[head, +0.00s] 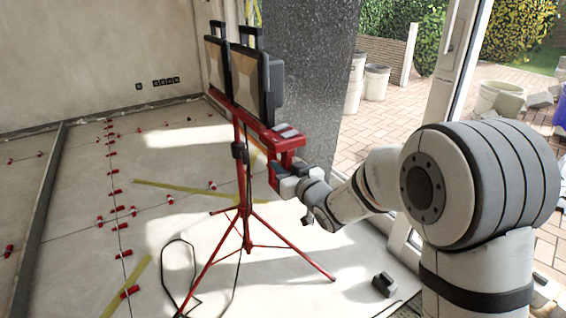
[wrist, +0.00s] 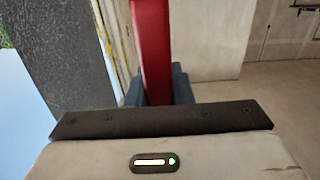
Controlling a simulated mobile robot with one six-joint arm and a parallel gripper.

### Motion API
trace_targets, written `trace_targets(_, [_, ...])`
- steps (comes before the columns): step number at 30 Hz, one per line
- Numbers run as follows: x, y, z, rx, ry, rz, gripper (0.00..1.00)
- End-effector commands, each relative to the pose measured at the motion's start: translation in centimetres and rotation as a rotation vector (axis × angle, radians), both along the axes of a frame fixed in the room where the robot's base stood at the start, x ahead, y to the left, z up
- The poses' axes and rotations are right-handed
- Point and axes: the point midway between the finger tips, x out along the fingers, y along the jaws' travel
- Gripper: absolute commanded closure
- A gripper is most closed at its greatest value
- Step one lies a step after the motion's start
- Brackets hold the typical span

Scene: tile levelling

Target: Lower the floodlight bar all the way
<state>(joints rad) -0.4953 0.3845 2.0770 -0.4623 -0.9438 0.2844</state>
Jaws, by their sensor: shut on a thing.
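The floodlight bar (head: 252,122) is a red horizontal bar on top of a red tripod stand (head: 246,190). It carries two dark floodlights (head: 256,82) with handles, side by side. My gripper (head: 277,176) is at the bar's near right end, shut on the red part there. In the wrist view the red bar (wrist: 151,50) runs upright in the picture, between the dark finger parts (wrist: 180,85). The contact point itself is mostly hidden behind my gripper's body. The stand's legs are spread on the floor and its column is upright.
Large floor tiles (head: 170,220) carry several red levelling clips (head: 110,153). A black cable (head: 190,260) lies beside the tripod. A dark small block (head: 384,285) lies on the floor at right. A grey pillar (head: 305,70) stands behind the lights. Buckets (head: 375,80) stand outside the open doorway.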

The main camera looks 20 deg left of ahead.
Motion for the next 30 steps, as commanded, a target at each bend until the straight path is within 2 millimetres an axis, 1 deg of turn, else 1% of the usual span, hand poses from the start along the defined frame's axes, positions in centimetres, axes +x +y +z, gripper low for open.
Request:
trace_targets(1, [0.0,-0.1,-1.3,-0.004,0.005,-0.001,1.0])
trace_targets(4, [0.0,-0.1,-1.8,-0.003,0.004,-0.001,1.0])
trace_targets(18, [-0.1,-0.1,-2.4,-0.008,0.008,0.0,1.0])
trace_targets(19, [-0.1,-0.1,-2.5,-0.008,0.009,0.0,0.79])
trace_targets(27, [-0.1,0.0,-2.1,-0.004,0.003,0.0,0.58])
trace_targets(30, [0.0,0.0,-2.0,-0.002,0.002,0.0,0.58])
